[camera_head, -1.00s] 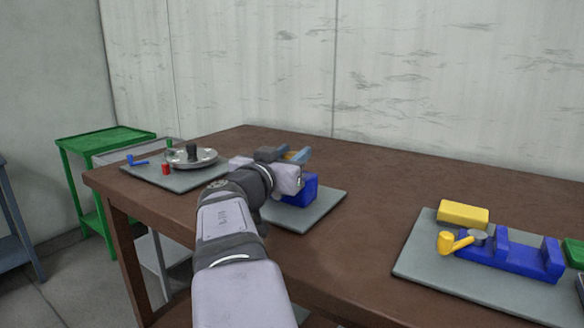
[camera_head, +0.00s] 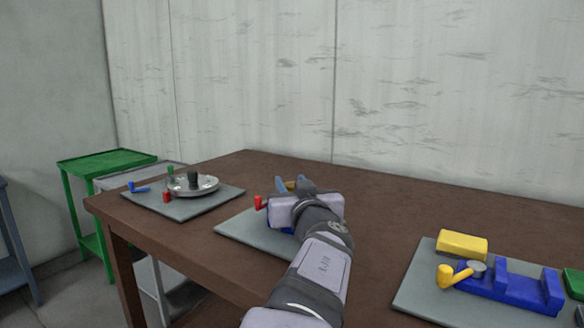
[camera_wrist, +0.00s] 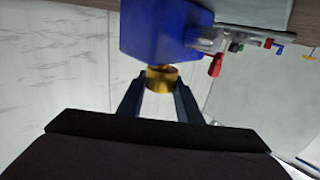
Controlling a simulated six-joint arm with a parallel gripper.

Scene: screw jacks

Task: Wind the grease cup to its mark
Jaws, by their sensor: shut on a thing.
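The grease cup (camera_wrist: 162,79) is a short brass cylinder on the side of a blue block (camera_wrist: 165,30) in the wrist view. My gripper (camera_wrist: 157,98) has one dark finger on each side of the cup and is shut on it. In the head view my gripper (camera_head: 297,185) is over the middle mat, and the wrist largely hides the blue block. A red handle (camera_wrist: 215,65) sticks out beside the block; it also shows in the head view (camera_head: 261,203). I cannot make out the mark on the cup.
The block stands on a grey mat (camera_head: 240,228) on a brown table (camera_head: 390,210). To the left, a mat (camera_head: 200,208) holds a round metal plate (camera_head: 193,184) and small coloured handles. To the right is a blue fixture (camera_head: 510,285) with a yellow crank (camera_head: 452,277) and a yellow block (camera_head: 462,243).

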